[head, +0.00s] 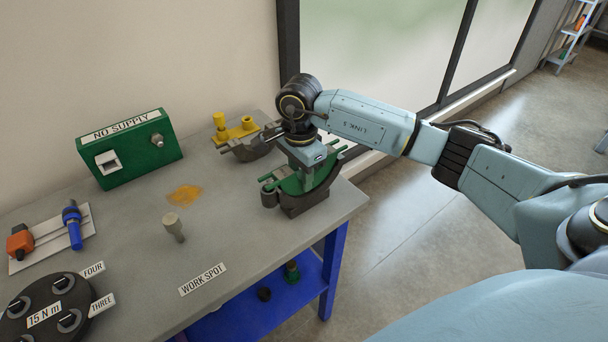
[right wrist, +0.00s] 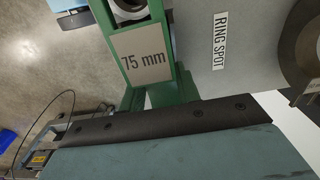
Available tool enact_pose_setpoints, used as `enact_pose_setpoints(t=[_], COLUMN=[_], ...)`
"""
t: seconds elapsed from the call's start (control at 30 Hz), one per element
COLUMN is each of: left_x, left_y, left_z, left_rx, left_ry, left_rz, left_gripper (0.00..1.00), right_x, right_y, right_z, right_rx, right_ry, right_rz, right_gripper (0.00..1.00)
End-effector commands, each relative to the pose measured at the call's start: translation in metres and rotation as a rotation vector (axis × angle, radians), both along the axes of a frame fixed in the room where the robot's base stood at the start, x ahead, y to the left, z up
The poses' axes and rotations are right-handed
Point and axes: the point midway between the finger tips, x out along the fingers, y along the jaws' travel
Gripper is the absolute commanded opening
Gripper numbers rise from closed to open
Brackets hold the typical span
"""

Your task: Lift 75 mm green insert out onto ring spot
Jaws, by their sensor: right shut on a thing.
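The green insert (head: 322,178) is at the right end of the grey bench, at a dark curved cradle (head: 303,207). In the right wrist view, the insert bears a "75 mm" label (right wrist: 143,55). My right gripper (head: 306,163) comes down from above and is shut on the insert. Its fingertips are largely hidden in the head view. I cannot tell whether the insert is clear of the cradle. A "RING SPOT" label (right wrist: 220,42) lies on the grey surface beside the insert in the right wrist view. My left gripper is not in view.
A yellow insert (head: 236,132) sits behind, near the window. A green "NO SUPPLY" box (head: 130,148), a grey peg (head: 173,227), an orange patch (head: 184,195) and a dark round dial (head: 45,308) are on the bench. Bare bench lies around the "WORK SPOT" label (head: 203,279).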

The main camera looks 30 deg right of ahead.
Motion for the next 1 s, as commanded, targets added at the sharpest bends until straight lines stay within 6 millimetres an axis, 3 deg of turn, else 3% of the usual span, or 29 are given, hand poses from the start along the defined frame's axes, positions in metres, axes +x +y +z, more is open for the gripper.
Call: enact_pose_setpoints(t=[1.0], left_x=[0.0], left_y=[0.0], left_z=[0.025], left_rx=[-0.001], left_ry=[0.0], left_rz=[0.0], left_gripper=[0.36], right_x=[0.001], right_y=[0.0], right_z=[0.043], right_rx=[0.001], right_ry=[-0.004], right_rz=[0.0], right_gripper=[0.0])
